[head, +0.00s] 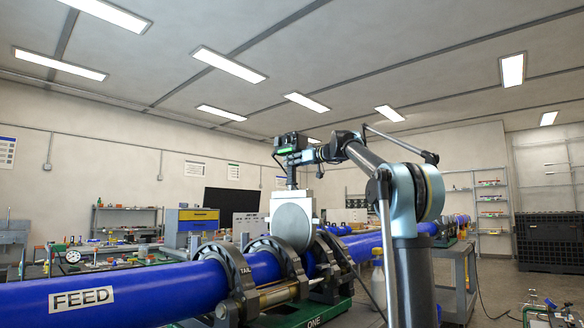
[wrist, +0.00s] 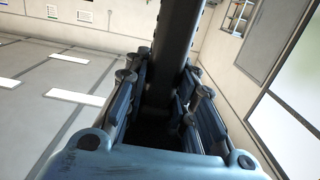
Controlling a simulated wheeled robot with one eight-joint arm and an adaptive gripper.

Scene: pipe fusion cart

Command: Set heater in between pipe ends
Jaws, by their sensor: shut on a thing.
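The heater (head: 293,222) is a pale grey upright plate with a round face, hanging from a dark handle in the head view. My gripper (head: 291,163) is above it, shut on that handle. In the wrist view the dark handle (wrist: 181,40) runs up between the fingers of my gripper (wrist: 165,118). The blue left pipe (head: 264,267), near the TAIL label, and the blue right pipe (head: 309,265) sit in the clamp rings. The plate's lower part is at the gap between the rings. Its contact with the pipe ends cannot be told.
Dark clamp rings (head: 333,250) stand close on either side of the plate, on a green-framed machine (head: 318,318). The long blue FEED pipe (head: 150,292) fills the lower left. A spray bottle (head: 378,280) stands close to my arm. Benches and shelves line the back.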

